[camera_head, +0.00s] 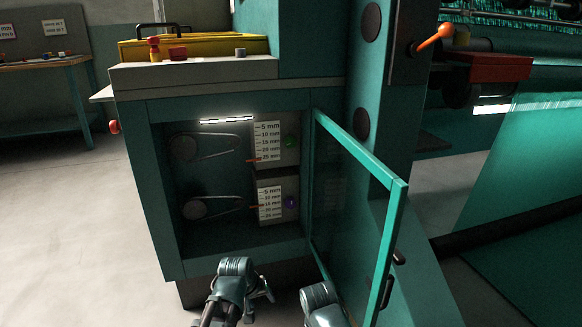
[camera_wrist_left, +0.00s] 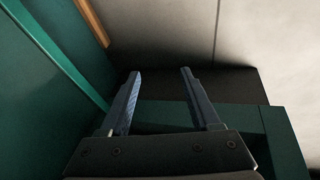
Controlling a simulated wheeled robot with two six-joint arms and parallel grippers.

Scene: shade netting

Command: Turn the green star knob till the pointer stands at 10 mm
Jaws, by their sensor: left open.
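The green star knob (camera_head: 291,142) is small and sits right of the upper scale plate (camera_head: 268,143) inside the open cabinet. The plate reads 5 mm at the top to 25 mm at the bottom. Its orange pointer (camera_head: 253,161) stands low, about at the 25 mm mark. My left gripper (camera_head: 266,287) is below and in front of the cabinet, well away from the knob. In the left wrist view its two fingers (camera_wrist_left: 160,78) are apart with nothing between them. The knob is not in that view. Only part of my right arm shows at the bottom edge.
A purple knob (camera_head: 291,202) and lower scale (camera_head: 270,203) sit under the green one, their pointer near 15 mm. The glazed cabinet door (camera_head: 392,235) stands open to the right, beside the opening. Two belt drives (camera_head: 205,146) are at the cabinet's left. Floor at left is clear.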

